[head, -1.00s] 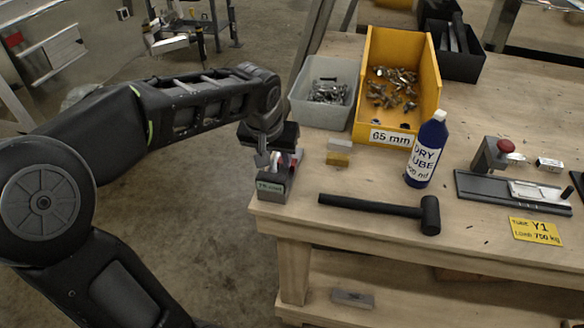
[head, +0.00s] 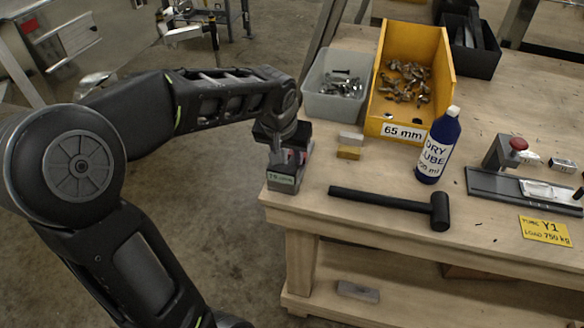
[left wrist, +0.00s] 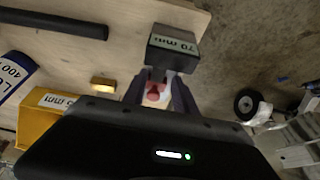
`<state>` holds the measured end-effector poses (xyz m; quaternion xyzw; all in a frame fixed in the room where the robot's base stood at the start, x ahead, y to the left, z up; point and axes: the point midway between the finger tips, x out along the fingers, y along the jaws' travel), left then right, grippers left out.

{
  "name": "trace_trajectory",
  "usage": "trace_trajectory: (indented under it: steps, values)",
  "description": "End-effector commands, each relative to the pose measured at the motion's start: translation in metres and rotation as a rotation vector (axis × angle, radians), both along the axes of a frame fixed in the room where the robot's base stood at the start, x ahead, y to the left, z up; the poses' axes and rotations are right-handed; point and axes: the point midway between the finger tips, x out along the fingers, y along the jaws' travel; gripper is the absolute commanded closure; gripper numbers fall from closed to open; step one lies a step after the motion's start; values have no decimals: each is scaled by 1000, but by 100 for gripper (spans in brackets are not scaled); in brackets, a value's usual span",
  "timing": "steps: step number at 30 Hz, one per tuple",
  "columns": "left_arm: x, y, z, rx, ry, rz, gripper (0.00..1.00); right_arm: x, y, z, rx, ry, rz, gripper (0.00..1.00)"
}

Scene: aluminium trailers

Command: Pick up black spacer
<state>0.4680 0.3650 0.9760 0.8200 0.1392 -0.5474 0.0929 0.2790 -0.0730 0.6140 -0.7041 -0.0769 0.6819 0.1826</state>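A dark block with a pale green label (head: 285,180) sits at the bench's near left corner. In the left wrist view, this dark block (left wrist: 172,54) has a label reading about 70 mm. It is the only black spacer-like piece I can make out; I cannot tell if it is solid or a holder. My left gripper (head: 290,156) is low over it, pointing down. In the left wrist view its fingers (left wrist: 160,84) are apart at the block's edge, with a small reddish and white thing showing between them. Contact is unclear. My right gripper is not in view.
A grey bin (head: 314,104) and a yellow 65 mm bin (head: 402,132) hold metal parts. A small yellow block (head: 348,153), a black mallet (head: 385,199) and a blue bottle (head: 437,148) stand or lie nearby. The bench's left edge is close to the gripper.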

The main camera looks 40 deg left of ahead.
Motion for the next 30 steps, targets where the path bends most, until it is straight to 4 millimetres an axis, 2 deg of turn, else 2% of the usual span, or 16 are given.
trace_trajectory:
  steps: [6, 11, 30]
  values:
    - [9, 2, -26, -2, 6, -1, 66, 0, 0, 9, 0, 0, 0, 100]
    - [16, 4, -44, -1, 3, -1, 66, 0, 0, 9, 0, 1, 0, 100]
    - [17, 5, -45, -1, 1, 0, 67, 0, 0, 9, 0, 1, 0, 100]
